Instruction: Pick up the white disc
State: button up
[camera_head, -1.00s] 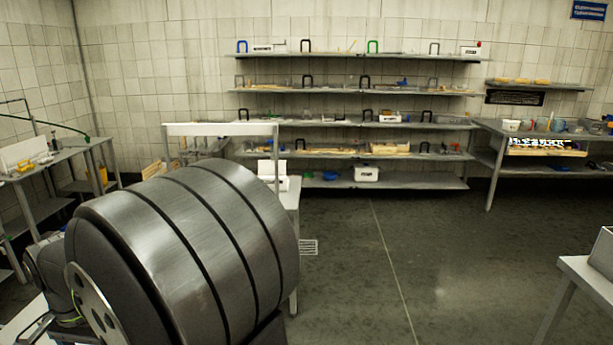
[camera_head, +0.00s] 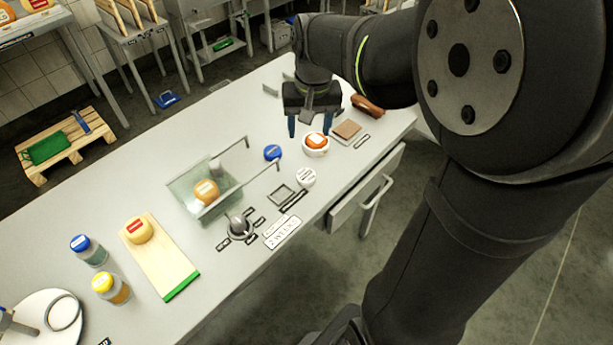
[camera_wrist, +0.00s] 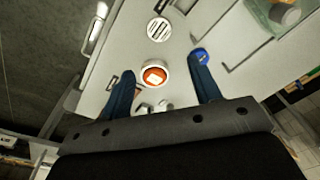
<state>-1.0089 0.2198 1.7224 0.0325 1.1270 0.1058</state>
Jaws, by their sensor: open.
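The white disc (camera_head: 306,177) lies flat on the table, with dark lettering on its top. It also shows at the top of the wrist view (camera_wrist: 158,28). My gripper (camera_head: 314,124) is open and empty, pointing down over the far part of the table. Its blue fingers frame a white bowl with an orange cheese wheel (camera_wrist: 155,75) in the wrist view (camera_wrist: 162,68). The disc lies beyond the fingertips there, apart from them. Nothing hides the disc in either view.
A blue disc (camera_head: 272,152) and the white bowl (camera_head: 316,150) are close to the disc. A dark square plate (camera_head: 281,194) lies beside it. A glass tank (camera_head: 197,180) with metal rods stands left. A brown board (camera_head: 347,129) lies right of the bowl. The table's front edge has an open drawer (camera_head: 352,205).

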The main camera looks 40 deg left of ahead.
jog(key=n, duration=0.5)
send_over(306, 175)
jog(key=shift+n+y, duration=0.3)
jog(key=f, duration=1.2)
jog(key=shift+s+d+f, duration=0.1)
jog(key=shift+s+d, duration=0.15)
jog(key=shift+d, duration=0.15)
jog(key=shift+w+a+f, duration=0.15)
jog(key=shift+f, duration=1.15)
jog(key=shift+w+a+f, duration=0.1)
jog(key=shift+a+f, duration=0.05)
jog(key=shift+f, duration=1.15)
jog(key=c, duration=0.7)
jog(key=shift+c, duration=0.3)
